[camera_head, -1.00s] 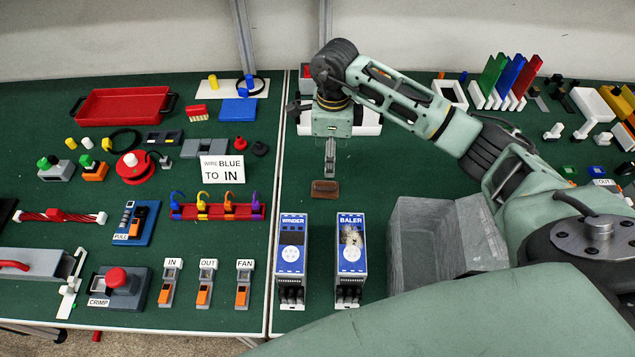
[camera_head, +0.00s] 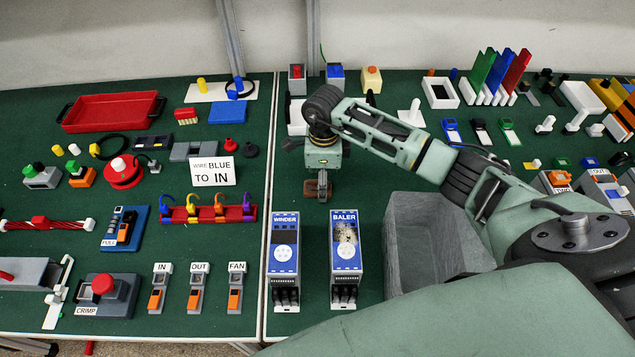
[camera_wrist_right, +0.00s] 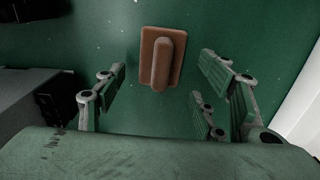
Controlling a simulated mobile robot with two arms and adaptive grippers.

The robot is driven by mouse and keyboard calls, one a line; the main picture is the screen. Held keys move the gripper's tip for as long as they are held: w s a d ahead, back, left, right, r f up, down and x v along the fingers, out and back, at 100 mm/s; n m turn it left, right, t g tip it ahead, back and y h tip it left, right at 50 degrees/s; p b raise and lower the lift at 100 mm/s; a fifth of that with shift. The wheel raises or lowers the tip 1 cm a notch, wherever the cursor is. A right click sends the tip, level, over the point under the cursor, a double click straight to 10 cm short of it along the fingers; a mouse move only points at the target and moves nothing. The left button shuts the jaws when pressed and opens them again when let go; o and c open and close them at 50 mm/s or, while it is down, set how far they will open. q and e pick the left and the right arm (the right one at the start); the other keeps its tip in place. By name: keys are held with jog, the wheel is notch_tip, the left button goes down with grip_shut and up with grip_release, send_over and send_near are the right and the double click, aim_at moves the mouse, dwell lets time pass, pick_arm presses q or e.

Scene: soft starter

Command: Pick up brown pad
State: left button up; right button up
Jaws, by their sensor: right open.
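The brown pad (camera_wrist_right: 162,60) is a flat rectangular plate with a raised rounded bar along its middle. In the wrist view it lies on the green tabletop, ahead of and between the spread fingers of my right gripper (camera_wrist_right: 168,95), which is open and empty. In the head view the pad (camera_head: 312,189) shows just around the fingertips of my right gripper (camera_head: 321,190), which points down over it and partly hides it. I cannot tell from the head view how high the fingertips are. My left gripper is not in view.
The blue-fronted WINDER (camera_head: 284,248) and BALER (camera_head: 346,245) units stand just in front of the pad. A grey open bin (camera_head: 415,270) stands to the right. A table seam runs to the left. Bare green tabletop surrounds the pad.

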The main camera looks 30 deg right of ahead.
jog(key=shift+f, duration=0.9)
jog(key=shift+c, duration=0.3)
jog(key=c, duration=1.2)
jog(key=shift+r, duration=0.2)
jog(key=shift+w+r+b, duration=0.1)
jog(key=shift+r+b, duration=0.3)
jog(key=shift+r, duration=0.2)
jog(key=r, duration=0.1)
jog(key=b, duration=0.1)
jog(key=d+r, duration=0.1)
jog(key=shift+s+r, duration=0.25)
jog(key=shift+r, duration=0.1)
jog(key=shift+s+d+r+b, duration=0.7)
jog(key=shift+s+d+r, duration=0.4)
jog(key=shift+d, duration=0.4)
jog(key=shift+s+d+r+b, duration=0.65)
jog(key=shift+s+d+r, duration=0.25)
jog(key=shift+d+r, duration=0.45)
jog(key=shift+s+d+r+b, duration=0.7)
jog(key=shift+s+d+r, duration=0.3)
jog(key=shift+d, duration=0.6)
